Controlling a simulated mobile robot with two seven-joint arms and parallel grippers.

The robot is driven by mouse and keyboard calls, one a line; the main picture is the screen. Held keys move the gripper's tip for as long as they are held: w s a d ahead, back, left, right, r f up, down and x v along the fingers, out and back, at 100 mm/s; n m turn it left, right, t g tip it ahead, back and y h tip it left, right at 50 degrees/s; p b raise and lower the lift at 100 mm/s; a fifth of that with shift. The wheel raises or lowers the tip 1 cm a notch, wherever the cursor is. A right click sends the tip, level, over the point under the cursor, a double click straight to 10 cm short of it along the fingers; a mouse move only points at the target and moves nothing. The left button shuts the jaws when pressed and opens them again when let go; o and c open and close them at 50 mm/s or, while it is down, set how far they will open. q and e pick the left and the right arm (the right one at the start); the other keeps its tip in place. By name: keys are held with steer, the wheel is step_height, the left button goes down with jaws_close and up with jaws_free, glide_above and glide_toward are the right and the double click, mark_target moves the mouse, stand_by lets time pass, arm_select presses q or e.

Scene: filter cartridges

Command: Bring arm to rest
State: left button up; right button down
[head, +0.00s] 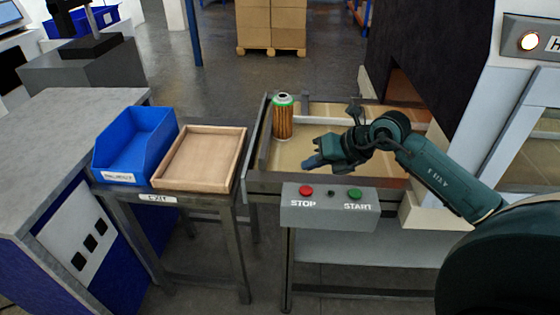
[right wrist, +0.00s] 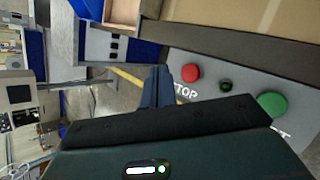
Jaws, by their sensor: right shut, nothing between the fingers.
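My right arm (head: 440,180) reaches in from the right in the head view. Its gripper (head: 312,162) is shut and empty, above the conveyor bed and behind the grey control box. In the right wrist view the closed fingers (right wrist: 157,88) point toward the red stop button (right wrist: 190,73), apart from any held thing. A filter cartridge (head: 283,118) with an orange pleated body and green-rimmed top stands upright on the conveyor at its left end, left of and beyond the gripper. My left gripper is not in view.
The control box (head: 330,209) carries a red STOP and a green START button at the conveyor's front. A blue bin (head: 135,145) and an empty wooden tray (head: 202,157) sit on the exit stand at left. A dark machine housing is at right. Cardboard boxes (head: 271,22) stand behind.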

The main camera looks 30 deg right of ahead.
steer(key=s+a+m+t+y, duration=0.45)
steer(key=a+m+y, duration=0.3)
steer(key=a, duration=0.65)
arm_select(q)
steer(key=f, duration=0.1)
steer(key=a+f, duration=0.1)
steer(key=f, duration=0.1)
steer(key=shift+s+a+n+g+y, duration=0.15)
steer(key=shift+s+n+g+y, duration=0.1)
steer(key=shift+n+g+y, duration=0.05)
arm_select(e)
steer(key=s+a+f+m+h, duration=0.1)
steer(key=s+f+m+h, duration=0.3)
steer(key=s+f+m, duration=0.3)
steer(key=s+a+f+m+g+h, duration=0.1)
steer(key=s+f+m+h, duration=0.4)
steer(key=f+m, duration=0.8)
steer(key=s+m, duration=0.2)
steer(key=m, duration=0.1)
steer(key=shift+a, duration=0.4)
steer(key=shift+f+g, duration=0.1)
steer(key=shift+g, duration=0.15)
